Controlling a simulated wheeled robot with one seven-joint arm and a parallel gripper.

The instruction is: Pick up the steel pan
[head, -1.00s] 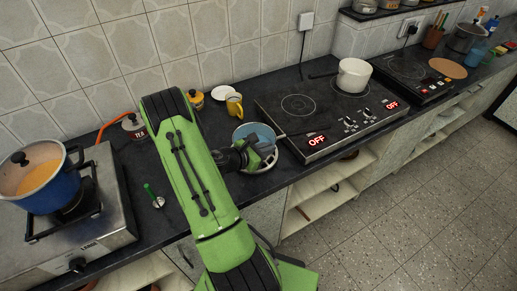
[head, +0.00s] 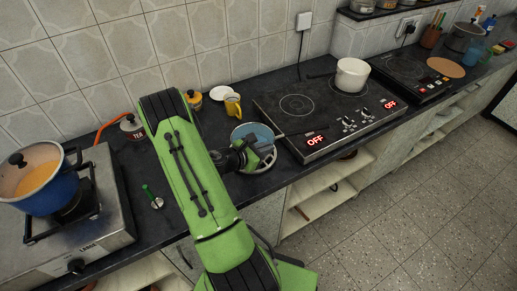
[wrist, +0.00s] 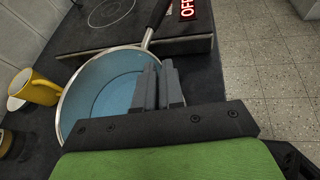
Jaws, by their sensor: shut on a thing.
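The steel pan (head: 252,131) has a blue inside and sits near the front edge of the dark counter, left of the double cooktop. In the wrist view the pan (wrist: 108,80) fills the middle left, and its dark handle points up and right toward the cooktop. My gripper (head: 262,153) is at the pan's front side. In the wrist view its fingers (wrist: 160,84) are close together at the right part of the rim, shut on the pan. The fingers hide that part of the rim. I cannot tell whether the pan is clear of the counter.
The double cooktop (head: 325,111) bears a white pot (head: 352,75). A yellow mug (head: 233,105) and white saucer (head: 221,93) stand behind the pan. A blue pot (head: 40,186) is on the gas stove at left. A green-handled tool (head: 153,197) lies on the counter.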

